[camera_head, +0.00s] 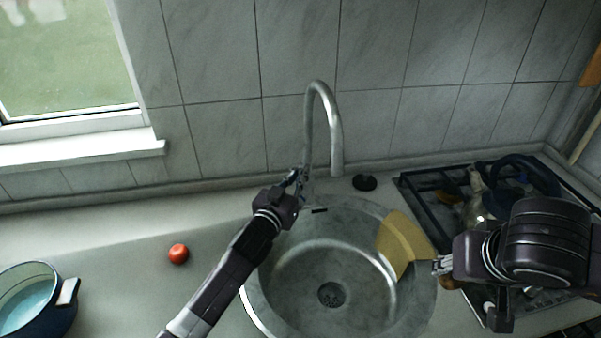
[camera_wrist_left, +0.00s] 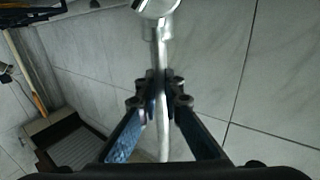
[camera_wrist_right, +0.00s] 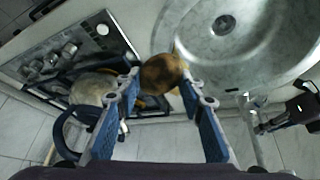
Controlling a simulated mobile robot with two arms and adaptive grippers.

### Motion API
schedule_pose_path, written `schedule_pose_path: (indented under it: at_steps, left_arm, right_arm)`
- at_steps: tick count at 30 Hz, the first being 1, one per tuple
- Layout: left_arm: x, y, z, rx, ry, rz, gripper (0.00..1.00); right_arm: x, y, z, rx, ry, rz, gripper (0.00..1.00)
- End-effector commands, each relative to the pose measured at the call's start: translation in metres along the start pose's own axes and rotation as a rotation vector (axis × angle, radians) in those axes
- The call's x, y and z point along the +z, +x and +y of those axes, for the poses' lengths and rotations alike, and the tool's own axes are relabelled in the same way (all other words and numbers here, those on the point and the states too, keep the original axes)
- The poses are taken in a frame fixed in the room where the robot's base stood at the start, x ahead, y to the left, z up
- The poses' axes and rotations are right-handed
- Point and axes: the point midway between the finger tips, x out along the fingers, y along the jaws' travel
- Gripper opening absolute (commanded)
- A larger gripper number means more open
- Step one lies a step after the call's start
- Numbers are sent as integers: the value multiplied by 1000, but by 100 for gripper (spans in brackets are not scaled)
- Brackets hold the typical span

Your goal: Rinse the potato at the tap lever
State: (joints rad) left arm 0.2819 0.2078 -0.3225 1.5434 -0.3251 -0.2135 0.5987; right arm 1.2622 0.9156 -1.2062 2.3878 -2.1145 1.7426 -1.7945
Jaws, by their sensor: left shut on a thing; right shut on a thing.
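The tap (camera_head: 322,125) rises behind the round stone sink (camera_head: 290,245), and its spout points down over the back of the basin. My left gripper (camera_head: 296,180) is at the base of the tap, shut on the thin metal lever (camera_wrist_left: 163,125), which shows between its fingers (camera_wrist_left: 163,90) in the left wrist view. The brown potato (camera_wrist_right: 162,73) is between the fingertips of my right gripper (camera_wrist_right: 160,80), shut on it. In the head view the potato (camera_head: 447,283) is partly hidden at the sink's right edge, away from the spout. No water shows under the spout.
A yellow flat piece (camera_head: 402,243) lies over the sink's right side. A tomato (camera_head: 178,254) and a blue pot (camera_head: 45,315) are on the left counter. A black round thing (camera_head: 364,182) lies behind the sink. The hob (camera_head: 420,190) at right is cluttered.

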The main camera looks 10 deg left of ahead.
Motion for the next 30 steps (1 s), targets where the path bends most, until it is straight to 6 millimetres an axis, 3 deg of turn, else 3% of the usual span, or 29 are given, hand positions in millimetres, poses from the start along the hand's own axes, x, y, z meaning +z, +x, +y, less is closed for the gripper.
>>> schedule_pose_path:
  at_steps: [8,19,29,30]
  left_arm:
    - [2,-1,0,1,-1,6,0]
    - [5,-10,1,1,-4,106,0]
    - [1,-11,0,0,-1,116,0]
    - [1,-11,0,0,-1,116,10]
  right_arm:
    - [2,3,0,0,0,0,11]
    - [19,36,-2,0,0,1,11]
    - [18,35,-2,0,0,1,11]
    - [18,35,-2,0,0,1,11]
